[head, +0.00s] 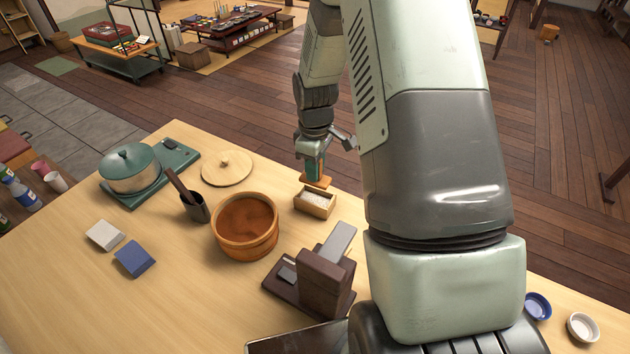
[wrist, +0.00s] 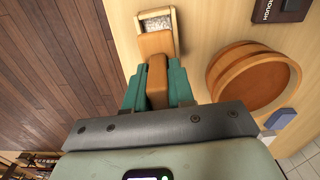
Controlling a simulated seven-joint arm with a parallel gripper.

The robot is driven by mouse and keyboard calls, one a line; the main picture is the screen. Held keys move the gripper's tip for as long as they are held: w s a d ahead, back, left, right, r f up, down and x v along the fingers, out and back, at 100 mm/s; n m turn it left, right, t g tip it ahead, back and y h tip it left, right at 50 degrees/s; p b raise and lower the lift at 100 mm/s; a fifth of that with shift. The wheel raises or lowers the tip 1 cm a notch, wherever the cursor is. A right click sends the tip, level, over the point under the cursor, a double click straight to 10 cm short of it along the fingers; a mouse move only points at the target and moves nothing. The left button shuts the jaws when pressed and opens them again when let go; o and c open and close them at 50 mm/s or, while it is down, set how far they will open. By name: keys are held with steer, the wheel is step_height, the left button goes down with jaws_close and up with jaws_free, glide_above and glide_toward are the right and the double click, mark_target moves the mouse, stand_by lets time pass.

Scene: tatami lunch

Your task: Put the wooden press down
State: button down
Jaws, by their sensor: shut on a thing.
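The wooden press (head: 317,182) is an orange-brown block with a flat plate at its lower end. My gripper (head: 315,170) is shut on its handle, and the plate hangs below the fingers. In the wrist view the press (wrist: 156,72) sits between my two green fingers (wrist: 157,88). A small wooden box (head: 315,212) filled with white rice stands on the table just in front of the press in the head view. In the wrist view the plate overlaps the near end of the box (wrist: 140,24). The exact gap between plate and box is hard to tell.
A round wooden tub (head: 245,252) stands left of the box, with a round lid (head: 227,168) behind it. A dark slicer-like device (head: 325,280) stands in front. A pot (head: 130,170), a dark holder (head: 196,209) and two blocks lie further left. The front-left table is clear.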

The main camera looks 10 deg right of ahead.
steer(key=shift+w, duration=0.1)
steer(key=w+a, duration=0.9)
steer(key=w, duration=0.2)
steer(key=shift+m, duration=0.5)
steer(key=f, duration=0.5)
steer(key=shift+w+a+f, duration=0.3)
steer(key=shift+f, duration=2.1)
steer(key=shift+f, duration=0.15)
steer(key=c, duration=1)
jaws_free()
steer(key=shift+o, duration=0.2)
